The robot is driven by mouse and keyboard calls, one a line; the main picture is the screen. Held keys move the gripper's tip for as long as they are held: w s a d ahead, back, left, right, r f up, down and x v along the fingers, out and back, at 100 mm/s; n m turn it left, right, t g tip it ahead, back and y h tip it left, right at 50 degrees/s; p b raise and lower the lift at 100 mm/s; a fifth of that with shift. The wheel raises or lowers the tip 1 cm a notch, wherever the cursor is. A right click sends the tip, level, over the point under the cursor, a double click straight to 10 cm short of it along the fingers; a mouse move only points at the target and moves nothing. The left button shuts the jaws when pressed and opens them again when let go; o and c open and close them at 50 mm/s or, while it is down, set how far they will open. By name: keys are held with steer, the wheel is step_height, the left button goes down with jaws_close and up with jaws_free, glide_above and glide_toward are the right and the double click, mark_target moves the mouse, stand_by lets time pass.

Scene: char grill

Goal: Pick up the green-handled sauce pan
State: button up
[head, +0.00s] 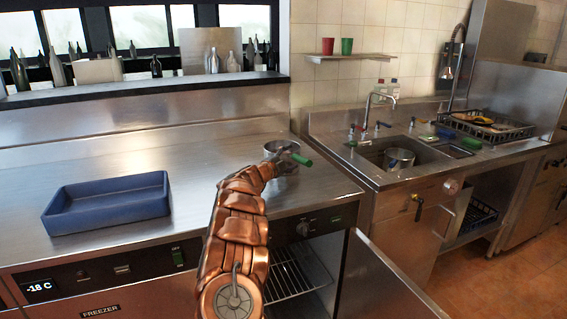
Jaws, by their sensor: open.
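The green-handled sauce pan (281,147) is a small metal pan standing on the steel counter (210,150), near its right end. Its green handle (301,160) points to the right and toward me. My gripper (282,162) is open at the near side of the pan, close to the handle's base. My copper-coloured arm and the gripper hide part of the pan's lower front. I cannot tell whether the fingers touch the pan or sit around its handle.
A blue tray (108,222) sits on the counter to the left, with bare steel between it and my arm. Below the counter, an open cabinet door (385,285) juts out at the right. A sink (372,158) with a metal pot (399,160) lies further right.

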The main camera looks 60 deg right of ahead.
steer(key=shift+d, duration=0.25)
steer(key=shift+c, duration=0.2)
